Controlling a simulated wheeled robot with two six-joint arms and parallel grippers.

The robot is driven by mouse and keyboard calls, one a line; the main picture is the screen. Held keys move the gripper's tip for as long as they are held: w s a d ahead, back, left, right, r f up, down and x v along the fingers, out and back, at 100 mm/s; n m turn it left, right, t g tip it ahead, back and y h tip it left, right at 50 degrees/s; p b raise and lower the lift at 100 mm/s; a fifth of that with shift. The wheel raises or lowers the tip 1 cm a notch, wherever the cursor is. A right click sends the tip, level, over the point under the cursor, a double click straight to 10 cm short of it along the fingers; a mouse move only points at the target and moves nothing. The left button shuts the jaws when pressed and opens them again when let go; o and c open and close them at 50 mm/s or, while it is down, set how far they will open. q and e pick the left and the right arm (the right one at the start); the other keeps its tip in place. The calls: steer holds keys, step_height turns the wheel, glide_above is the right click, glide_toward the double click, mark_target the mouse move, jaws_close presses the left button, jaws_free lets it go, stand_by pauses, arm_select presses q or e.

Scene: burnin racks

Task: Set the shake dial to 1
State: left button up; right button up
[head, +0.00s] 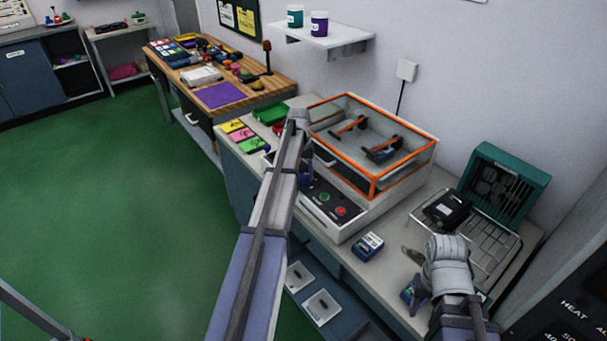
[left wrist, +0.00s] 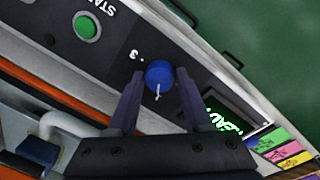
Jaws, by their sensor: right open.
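The shake dial is a blue round knob (left wrist: 160,74) with a white pointer line, seen in the left wrist view on the dark front panel. Its pointer is toward the bottom of that picture, away from the printed 3 at its upper left. No 1 is readable. My left gripper (left wrist: 160,78) is open, one finger on each side of the knob, with narrow gaps. In the head view my left gripper (head: 306,176) is over the panel of the orange-framed shaker (head: 410,158) and hides the dial. My right gripper (head: 408,276) is open over the bench's right part.
A green start button (left wrist: 87,26) and a lit display (left wrist: 228,118) flank the dial. A blue box (head: 368,246) lies in front of the shaker. A wire rack (head: 490,250) with a black device (head: 447,209) is at right. Coloured cards (head: 242,134) lie at left.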

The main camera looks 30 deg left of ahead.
mark_target(302, 176)
arm_select(q)
steer(key=shift+o, duration=0.3)
steer(key=shift+r, duration=0.2)
steer(key=r+p, duration=0.7)
steer(key=p, duration=0.1)
steer(key=shift+a+r, duration=0.25)
